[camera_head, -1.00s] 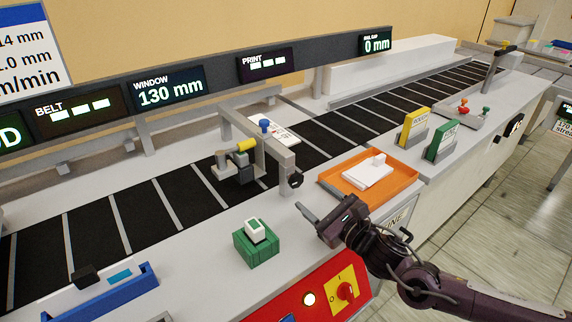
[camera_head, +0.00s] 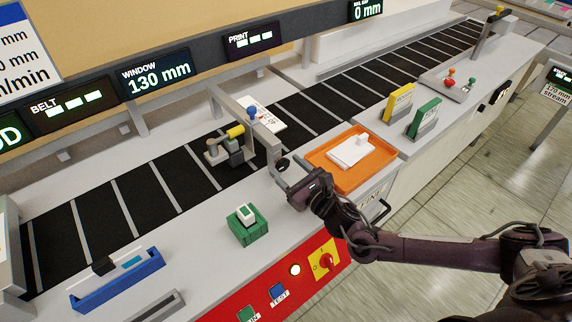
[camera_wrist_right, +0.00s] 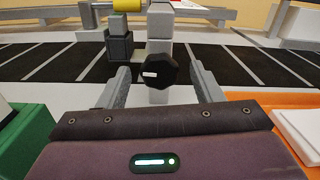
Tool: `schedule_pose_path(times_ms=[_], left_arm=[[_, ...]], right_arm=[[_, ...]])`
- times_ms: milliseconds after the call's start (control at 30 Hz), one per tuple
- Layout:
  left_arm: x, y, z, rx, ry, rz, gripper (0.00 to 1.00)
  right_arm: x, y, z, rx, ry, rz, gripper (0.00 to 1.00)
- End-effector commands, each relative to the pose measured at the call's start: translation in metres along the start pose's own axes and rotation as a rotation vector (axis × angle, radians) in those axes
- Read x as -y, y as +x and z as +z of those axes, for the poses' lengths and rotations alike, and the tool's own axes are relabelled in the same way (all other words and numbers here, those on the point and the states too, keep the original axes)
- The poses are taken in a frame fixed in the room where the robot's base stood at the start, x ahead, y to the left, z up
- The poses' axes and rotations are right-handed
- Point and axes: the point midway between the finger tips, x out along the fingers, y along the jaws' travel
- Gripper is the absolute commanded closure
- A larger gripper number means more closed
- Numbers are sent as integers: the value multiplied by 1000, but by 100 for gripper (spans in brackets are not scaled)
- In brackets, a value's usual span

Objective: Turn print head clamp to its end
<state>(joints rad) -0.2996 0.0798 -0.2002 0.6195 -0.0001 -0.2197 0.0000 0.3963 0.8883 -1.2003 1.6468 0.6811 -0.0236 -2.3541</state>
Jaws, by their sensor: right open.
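The print head clamp looks to be the black round knob (camera_head: 283,163) with a white mark, on the front end of a grey bracket (camera_head: 262,135) over the belt. In the right wrist view the knob (camera_wrist_right: 159,71) sits between my two spread fingers, with a gap on each side. My right gripper (camera_head: 280,176) is open and empty, its fingers pointing at the knob. The print head (camera_head: 236,155), a dark block with a yellow cylinder (camera_head: 236,131) above, is beside the bracket. My left gripper is not in view.
An orange tray (camera_head: 318,158) with a white block (camera_head: 350,152) lies right of the gripper. A green block with a white top (camera_head: 246,225) stands left of it. A red panel (camera_head: 225,312) with buttons is below. A blue knob (camera_head: 252,112) tops the bracket.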

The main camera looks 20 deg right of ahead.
Motion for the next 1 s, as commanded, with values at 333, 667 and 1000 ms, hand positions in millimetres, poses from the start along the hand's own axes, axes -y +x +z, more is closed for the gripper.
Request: schedule_pose_path(times_ms=[333, 667, 1000], left_arm=[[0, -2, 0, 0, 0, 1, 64], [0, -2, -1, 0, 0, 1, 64], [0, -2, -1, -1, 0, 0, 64]], right_arm=[[0, 11, 0, -1, 0, 1, 41], [0, 10, 0, -1, 0, 1, 76], [0, 10, 0, -1, -28, 0, 85]])
